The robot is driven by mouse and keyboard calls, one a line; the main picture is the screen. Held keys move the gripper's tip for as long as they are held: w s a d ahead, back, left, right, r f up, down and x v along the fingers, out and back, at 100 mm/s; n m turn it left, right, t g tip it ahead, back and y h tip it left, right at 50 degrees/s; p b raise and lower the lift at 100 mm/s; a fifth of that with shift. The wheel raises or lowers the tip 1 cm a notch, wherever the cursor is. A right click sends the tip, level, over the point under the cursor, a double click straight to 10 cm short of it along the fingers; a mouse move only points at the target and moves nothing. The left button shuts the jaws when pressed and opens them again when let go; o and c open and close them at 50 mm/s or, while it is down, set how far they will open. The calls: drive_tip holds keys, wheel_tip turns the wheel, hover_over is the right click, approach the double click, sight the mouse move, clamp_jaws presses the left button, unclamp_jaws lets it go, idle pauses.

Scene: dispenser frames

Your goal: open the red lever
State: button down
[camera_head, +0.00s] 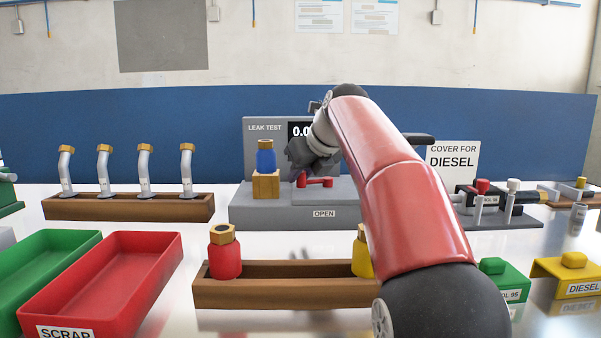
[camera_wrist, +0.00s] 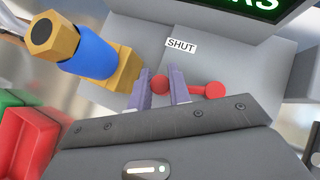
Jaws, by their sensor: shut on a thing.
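The red lever (camera_head: 317,182) lies across the top of the grey leak test station (camera_head: 250,216). It also shows in the wrist view (camera_wrist: 192,89), with one round end between my fingers and the other round end (camera_wrist: 214,91) to the right. My gripper (camera_wrist: 159,84) is shut on the left end of the lever. In the head view my gripper (camera_head: 303,162) is dark and partly hides the lever. A SHUT label (camera_wrist: 181,45) lies above the lever in the wrist view. An OPEN label (camera_head: 324,214) is on the station's front side.
A display (camera_head: 298,131) stands behind. A wooden rack (camera_head: 290,292) with red and yellow bottles is in front.

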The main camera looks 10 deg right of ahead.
drive_tip(key=shift+s+d+n+g+y, duration=0.1)
drive_tip(key=shift+s+n+g+y, duration=0.35)
drive_tip(key=shift+n, duration=0.4)
drive_tip(key=shift+s+d+n+g+y, duration=0.1)
drive_tip(key=shift+s+n+g+y, duration=0.15)
drive_tip(key=shift+s+n+y, duration=0.35)
drive_tip(key=shift+w+n, duration=0.15)
drive_tip(key=shift+n, duration=0.1)
drive_tip(key=c, duration=1.3)
unclamp_jaws()
drive_tip(key=shift+v, duration=3.9)
